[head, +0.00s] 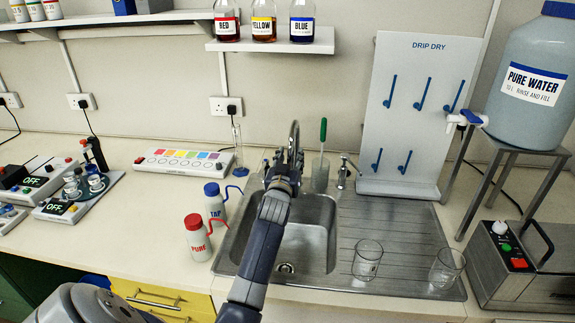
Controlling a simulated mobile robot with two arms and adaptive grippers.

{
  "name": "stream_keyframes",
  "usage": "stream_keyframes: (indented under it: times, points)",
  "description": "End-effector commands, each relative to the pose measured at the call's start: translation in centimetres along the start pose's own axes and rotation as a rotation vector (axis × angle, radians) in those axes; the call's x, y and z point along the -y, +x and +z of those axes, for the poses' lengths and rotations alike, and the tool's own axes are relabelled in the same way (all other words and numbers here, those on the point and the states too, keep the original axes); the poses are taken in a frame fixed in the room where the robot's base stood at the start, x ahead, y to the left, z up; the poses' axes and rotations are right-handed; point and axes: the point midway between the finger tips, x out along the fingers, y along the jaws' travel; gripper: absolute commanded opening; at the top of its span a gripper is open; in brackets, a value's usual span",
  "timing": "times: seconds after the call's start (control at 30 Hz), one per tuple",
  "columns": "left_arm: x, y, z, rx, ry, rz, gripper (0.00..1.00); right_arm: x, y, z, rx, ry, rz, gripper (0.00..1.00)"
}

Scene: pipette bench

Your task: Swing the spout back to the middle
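The metal spout (295,130) rises as a narrow arch at the back of the sink (315,225). It looks nearly edge-on, and its lower part is hidden behind my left gripper. My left gripper (289,161) is at the spout, over the back of the basin, with its arm reaching up from the bottom of the head view. Its fingers overlap the spout in the picture. I cannot tell whether they touch it or are closed on it. A small tap lever (344,170) stands right of the spout. My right gripper is not in view.
A green-handled brush stands in a glass (320,174) close right of the spout. TAP (215,202) and PURE (198,237) bottles stand left of the sink. Two glass beakers (367,260) (446,268) stand on the drainboard (400,235). A drip-dry rack (405,115) stands behind.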

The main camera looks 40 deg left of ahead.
Motion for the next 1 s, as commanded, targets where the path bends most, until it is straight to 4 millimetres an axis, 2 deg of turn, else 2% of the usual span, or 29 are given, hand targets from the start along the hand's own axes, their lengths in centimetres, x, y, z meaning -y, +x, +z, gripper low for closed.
stream_keyframes:
  times: [0.17, 0.6, 0.8, 1.0]
  points:
    - [0.0, -1.8, 0.1, 0.000, 0.000, 0.001, 0.37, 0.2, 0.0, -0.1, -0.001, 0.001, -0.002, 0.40]
    - [0.2, -9.7, 0.1, 0.001, -0.003, -0.002, 0.37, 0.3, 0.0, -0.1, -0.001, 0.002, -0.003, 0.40]
    - [0.2, -11.5, 0.0, 0.000, -0.002, -0.001, 0.37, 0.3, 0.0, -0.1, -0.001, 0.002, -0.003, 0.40]
    - [0.2, -11.9, -0.1, -0.001, -0.002, -0.001, 0.37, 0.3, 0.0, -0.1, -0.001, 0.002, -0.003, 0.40]
